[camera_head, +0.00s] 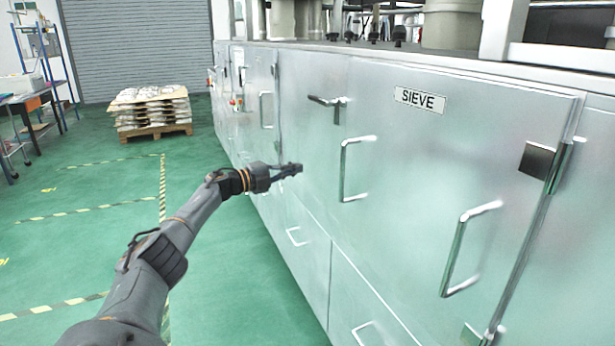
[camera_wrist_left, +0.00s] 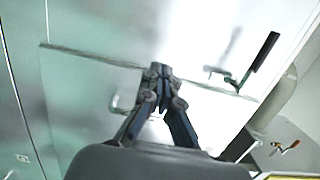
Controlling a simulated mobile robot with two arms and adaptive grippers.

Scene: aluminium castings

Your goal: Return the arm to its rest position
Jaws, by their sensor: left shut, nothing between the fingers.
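My left arm reaches in from the lower left of the head view. Its gripper (camera_head: 294,169) is shut and empty, in front of the metal cabinet doors. In the left wrist view the shut fingertips (camera_wrist_left: 157,72) point at the cabinet's metal face. The gripper appears apart from the handles; the exact gap to the cabinet cannot be told. My right gripper is not in view.
The long metal cabinet (camera_head: 420,160) with a SIEVE label (camera_head: 420,100) fills the right. Its handles (camera_head: 345,170) stick out. A pallet of stacked castings (camera_head: 152,110) stands at the back left. A table (camera_head: 20,97) is at the far left. Green floor (camera_head: 90,255) is clear.

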